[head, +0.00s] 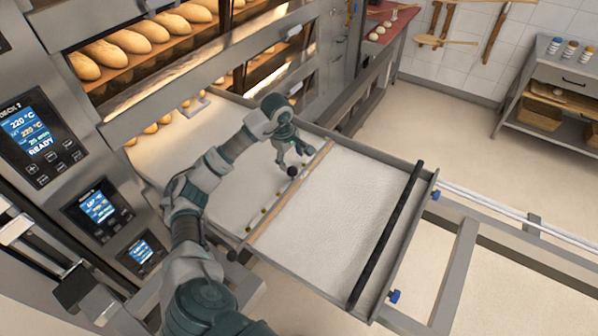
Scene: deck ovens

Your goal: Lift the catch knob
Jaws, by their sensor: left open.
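The catch knob (292,171) is a small dark ball on the cross rail (270,208) of the loader, beside a wooden strip. My left gripper (294,164) is open, with its fingers pointing down just over the knob. The fingers look close around or beside it; I cannot tell whether they touch it. My left arm comes in from the lower left and reaches across the pale loader belt. My right gripper is out of view.
The loader (345,200) with its pale belt runs from the deck oven to the right, with a black bar (388,235) across its outer end. Bread loaves (130,41) lie in the lit oven deck. Control panels (33,128) stand at left. Open floor lies beyond.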

